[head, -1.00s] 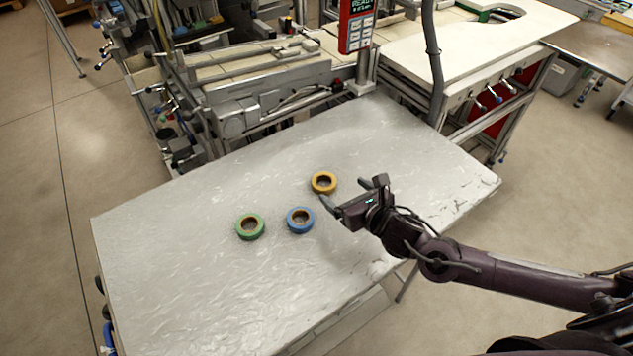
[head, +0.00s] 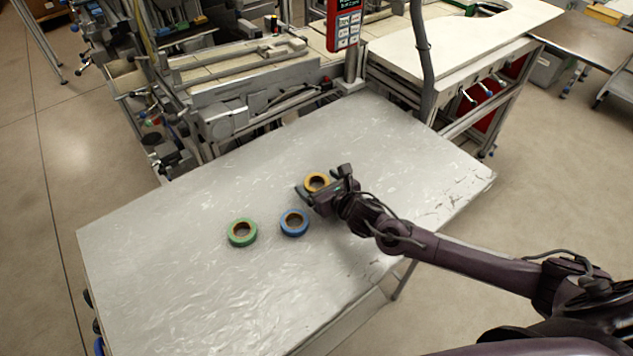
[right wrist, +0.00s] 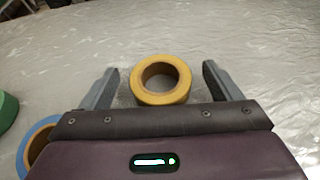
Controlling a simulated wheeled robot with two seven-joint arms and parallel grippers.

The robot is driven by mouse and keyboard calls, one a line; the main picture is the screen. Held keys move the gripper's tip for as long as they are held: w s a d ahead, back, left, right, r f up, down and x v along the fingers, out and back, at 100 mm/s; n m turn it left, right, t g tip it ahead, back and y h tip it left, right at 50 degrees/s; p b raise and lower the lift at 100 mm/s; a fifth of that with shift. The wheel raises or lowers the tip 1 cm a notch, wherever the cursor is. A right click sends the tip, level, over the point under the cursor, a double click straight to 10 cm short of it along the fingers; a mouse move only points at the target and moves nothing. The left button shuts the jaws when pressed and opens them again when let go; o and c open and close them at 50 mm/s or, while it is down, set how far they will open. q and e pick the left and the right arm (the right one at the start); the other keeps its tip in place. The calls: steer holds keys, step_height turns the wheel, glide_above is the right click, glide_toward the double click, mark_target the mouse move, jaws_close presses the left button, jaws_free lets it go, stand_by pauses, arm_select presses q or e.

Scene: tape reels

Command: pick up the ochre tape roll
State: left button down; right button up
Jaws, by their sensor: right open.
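The ochre tape roll (head: 317,181) lies flat on the grey table, partly covered by my right gripper in the head view. In the right wrist view the ochre tape roll (right wrist: 161,79) sits between the two open fingers, with a gap on each side. My right gripper (head: 320,180) is open and empty, low over the table at the roll. Its two fingers also show in the right wrist view (right wrist: 160,84). My left gripper is not in view.
A blue tape roll (head: 294,222) and a green tape roll (head: 242,232) lie to the left of my right gripper on the table (head: 180,290). Machinery (head: 240,95) stands along the table's far edge. The table's left and front parts are clear.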

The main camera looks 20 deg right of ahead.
steer(key=shift+c, duration=0.3)
steer(key=c, duration=0.9)
steer(key=shift+c, duration=0.6)
steer(key=shift+r, duration=0.1)
